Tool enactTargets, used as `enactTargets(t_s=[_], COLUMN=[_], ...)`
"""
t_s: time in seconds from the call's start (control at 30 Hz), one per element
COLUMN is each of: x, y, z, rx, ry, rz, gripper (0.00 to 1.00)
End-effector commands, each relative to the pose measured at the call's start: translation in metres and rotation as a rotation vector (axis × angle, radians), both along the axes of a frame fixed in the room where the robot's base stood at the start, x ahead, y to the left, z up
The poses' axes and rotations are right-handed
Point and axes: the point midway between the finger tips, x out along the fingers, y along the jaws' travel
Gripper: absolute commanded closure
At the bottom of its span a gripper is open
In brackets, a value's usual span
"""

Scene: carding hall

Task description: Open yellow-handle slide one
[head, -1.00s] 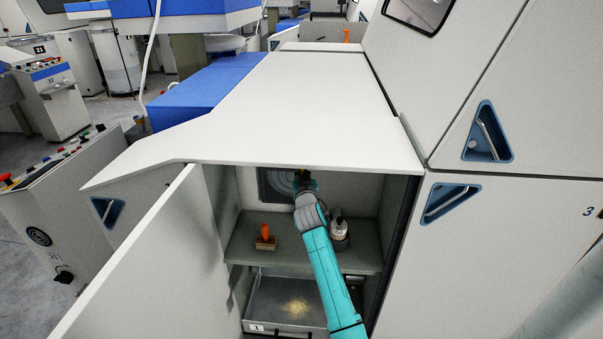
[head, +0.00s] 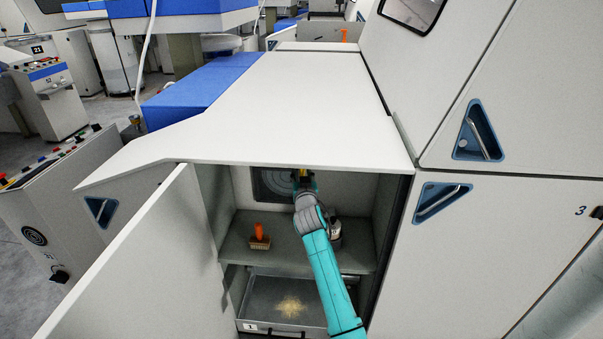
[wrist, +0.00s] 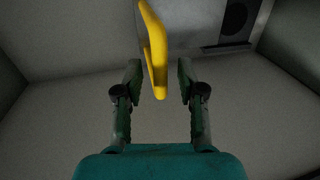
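The yellow handle (wrist: 155,50) shows in the wrist view at the top middle, between and just beyond the fingertips of my gripper (wrist: 157,78). The fingers are apart, with gaps on both sides of the handle's lower end, so the gripper is open. In the head view a small yellow patch of the handle (head: 303,174) shows under the top edge of the open compartment, at the end of my arm. My gripper (head: 305,184) is inside the compartment, mostly hidden by my wrist. The slide itself is not clearly visible.
A shelf (head: 285,238) inside holds an orange-handled brush (head: 259,238) on the left and a bottle (head: 335,229) on the right, partly behind my arm. Below is a tray (head: 262,298) with pale debris. The open door (head: 140,265) stands left. A dark round-faced panel (head: 270,184) is at the back.

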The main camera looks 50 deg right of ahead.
Motion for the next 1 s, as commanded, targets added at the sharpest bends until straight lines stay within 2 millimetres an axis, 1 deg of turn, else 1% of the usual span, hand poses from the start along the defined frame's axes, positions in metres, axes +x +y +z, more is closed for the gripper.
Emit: enactTargets(t_s=[0.17, 0.4, 0.5, 0.7, 1.0], x=[-0.022, -0.058, -0.069, -0.082, -0.085], y=[0.02, 0.05, 0.06, 0.071, 0.073], z=[-0.001, -0.001, 0.0, 0.0, 0.0], rx=[0.0, 0.0, -0.001, 0.0, 0.0], ry=[0.0, 0.001, 0.001, 0.0, 0.0], rz=[0.001, 0.001, 0.001, 0.0, 0.0], gripper=[0.61, 0.61, 0.61, 0.61, 0.61])
